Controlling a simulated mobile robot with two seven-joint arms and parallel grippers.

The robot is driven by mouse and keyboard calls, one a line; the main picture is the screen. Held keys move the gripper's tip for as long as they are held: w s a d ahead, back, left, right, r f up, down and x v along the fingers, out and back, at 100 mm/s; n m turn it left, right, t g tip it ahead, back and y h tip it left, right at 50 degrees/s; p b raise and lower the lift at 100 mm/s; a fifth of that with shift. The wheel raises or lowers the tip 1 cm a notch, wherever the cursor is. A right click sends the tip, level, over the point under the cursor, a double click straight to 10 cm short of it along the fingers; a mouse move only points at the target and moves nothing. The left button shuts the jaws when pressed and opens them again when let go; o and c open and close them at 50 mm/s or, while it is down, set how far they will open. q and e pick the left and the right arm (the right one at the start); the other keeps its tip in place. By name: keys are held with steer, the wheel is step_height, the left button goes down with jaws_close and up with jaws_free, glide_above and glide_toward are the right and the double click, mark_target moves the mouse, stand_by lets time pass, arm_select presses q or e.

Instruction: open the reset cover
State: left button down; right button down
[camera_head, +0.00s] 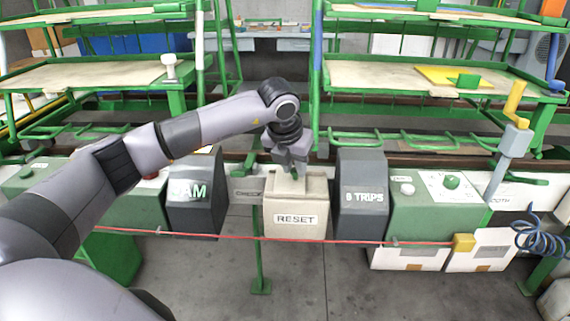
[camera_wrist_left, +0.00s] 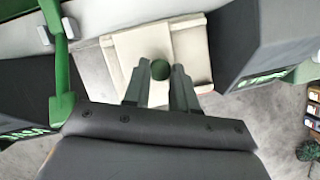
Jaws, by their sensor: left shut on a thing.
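The beige reset box (camera_head: 296,222) with its RESET label hangs on the rail in the middle of the head view. A round green knob (camera_wrist_left: 160,69) shows between the fingertips. How far the cover is tilted is hard to tell. My right gripper is not in view.
A dark JAM box (camera_head: 195,205) stands left of the reset box and a dark 8 TRIPS box (camera_head: 361,205) close on its right. A red cord (camera_head: 230,237) runs across the front. Green shelves (camera_head: 440,75) stand behind.

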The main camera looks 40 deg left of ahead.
mark_target(307, 187)
arm_select(q)
steer(key=w+d, duration=0.1)
steer(key=d, duration=0.1)
steer(key=shift+w+d, duration=0.35)
steer(key=shift+d, duration=0.05)
steer(key=c, duration=0.9)
jaws_free()
steer(key=v, duration=0.7)
steer(key=shift+s, duration=0.1)
